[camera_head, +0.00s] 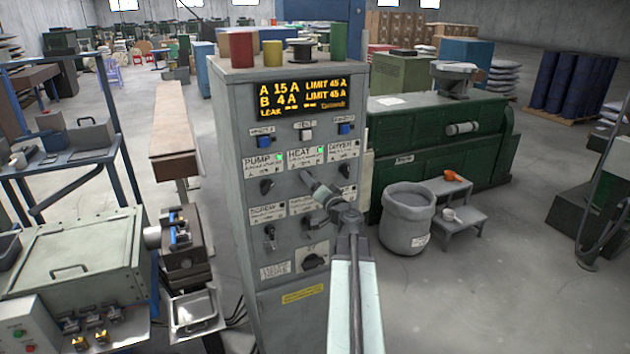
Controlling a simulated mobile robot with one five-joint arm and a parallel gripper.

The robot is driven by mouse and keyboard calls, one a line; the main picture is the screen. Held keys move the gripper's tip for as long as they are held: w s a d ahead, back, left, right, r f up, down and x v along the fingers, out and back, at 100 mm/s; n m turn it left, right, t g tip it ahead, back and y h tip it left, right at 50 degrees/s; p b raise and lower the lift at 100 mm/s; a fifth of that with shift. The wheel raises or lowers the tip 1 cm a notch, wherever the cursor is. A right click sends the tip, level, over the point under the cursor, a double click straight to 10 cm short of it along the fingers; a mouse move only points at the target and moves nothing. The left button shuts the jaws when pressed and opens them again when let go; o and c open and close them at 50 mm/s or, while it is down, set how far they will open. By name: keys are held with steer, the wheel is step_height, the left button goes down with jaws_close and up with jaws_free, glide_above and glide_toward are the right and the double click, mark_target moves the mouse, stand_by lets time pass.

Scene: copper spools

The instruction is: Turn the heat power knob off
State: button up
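The grey control cabinet (238,150) stands in the middle of the view, with a lit yellow display (300,98) near its top. The HEAT label (300,154) is in the middle of the upper knob row, with a green light (320,150) lit beside it. My gripper (308,179) is at the cabinet face just below this label, and it covers the place of the heat knob. The knob's pointing direction is hidden. Whether the fingers touch or grip the knob is too small to tell. My arm rises from the bottom of the view to it.
The PUMP knob (267,186) is left of my gripper, with a lit green light above it. The dryer knob (345,170) is close on the right. More switches and a dark rotary knob (313,262) sit below. A grey bin (407,215) stands right of the cabinet.

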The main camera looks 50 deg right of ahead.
steer(key=shift+x, duration=1.2)
steer(key=c, duration=1.3)
steer(key=shift+s+d+r, duration=0.1)
steer(key=shift+d, duration=0.4)
steer(key=shift+a, duration=0.5)
steer(key=shift+c, duration=0.3)
steer(key=shift+m, duration=0.4)
steer(key=m, duration=0.7)
steer(key=shift+f+m, duration=0.25)
steer(key=shift+m, duration=0.15)
